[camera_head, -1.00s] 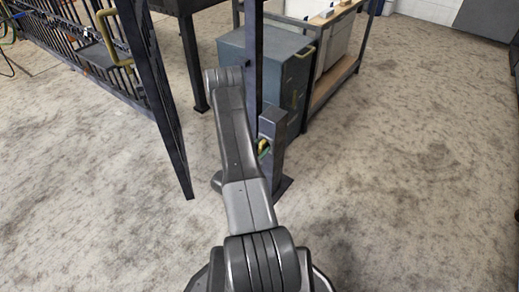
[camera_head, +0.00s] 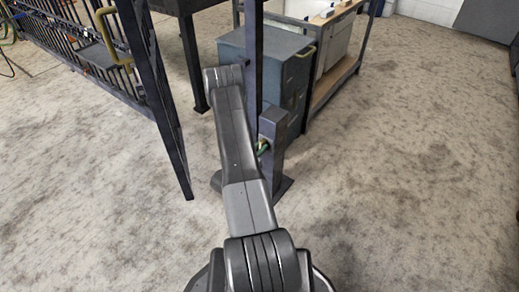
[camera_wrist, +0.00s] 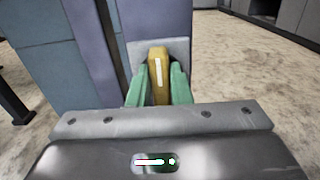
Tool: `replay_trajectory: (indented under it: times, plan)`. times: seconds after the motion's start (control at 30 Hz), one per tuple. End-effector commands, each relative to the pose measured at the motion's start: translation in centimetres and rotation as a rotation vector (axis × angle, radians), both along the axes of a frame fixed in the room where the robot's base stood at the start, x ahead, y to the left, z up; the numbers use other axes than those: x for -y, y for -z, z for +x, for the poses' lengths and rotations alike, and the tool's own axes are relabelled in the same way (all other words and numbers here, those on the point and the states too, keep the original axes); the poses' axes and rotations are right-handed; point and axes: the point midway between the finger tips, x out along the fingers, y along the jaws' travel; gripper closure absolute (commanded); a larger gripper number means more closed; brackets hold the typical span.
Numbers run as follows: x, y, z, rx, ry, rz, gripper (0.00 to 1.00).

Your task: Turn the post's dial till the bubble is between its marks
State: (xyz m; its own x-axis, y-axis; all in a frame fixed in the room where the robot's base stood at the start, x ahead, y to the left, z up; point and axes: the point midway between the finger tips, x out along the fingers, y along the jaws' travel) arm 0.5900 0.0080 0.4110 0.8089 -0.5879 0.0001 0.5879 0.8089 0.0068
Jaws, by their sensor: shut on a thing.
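The short dark grey post (camera_head: 276,130) stands right of my arm in the head view, beside a taller upright. In the wrist view, the yellow dial (camera_wrist: 158,70) with a white line sits in front of a grey plate (camera_wrist: 180,48) on the post. The line is nearly upright, leaning slightly. My gripper (camera_wrist: 158,84) is shut on the dial, with one green finger on each side. In the head view, my gripper (camera_head: 263,148) is a small green patch against the post, partly hidden by my arm. I cannot make out the bubble or its marks on the post.
A dark barred gate (camera_head: 155,85) with a yellow handle stands to the left. A blue-grey cabinet (camera_head: 270,55) and a shelf unit (camera_head: 340,60) stand behind the post. The floor (camera_head: 410,180) at right is clear.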

Motion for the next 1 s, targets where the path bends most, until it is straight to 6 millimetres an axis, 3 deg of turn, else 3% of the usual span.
replay_trajectory:
  times: [0.17,0.2,0.3,0.67,1.0]
  plan:
    - [0.0,0.0,0.0,0.001,0.0,0.001,1.0]
    - [0.0,0.0,0.0,0.001,0.0,0.001,0.8]
    - [0.0,0.0,0.0,0.001,0.0,0.002,0.6]
    - [-0.2,0.0,-0.3,0.0,-0.001,0.002,0.6]
    - [-3.3,-0.1,-4.3,-0.002,-0.006,0.0,0.6]
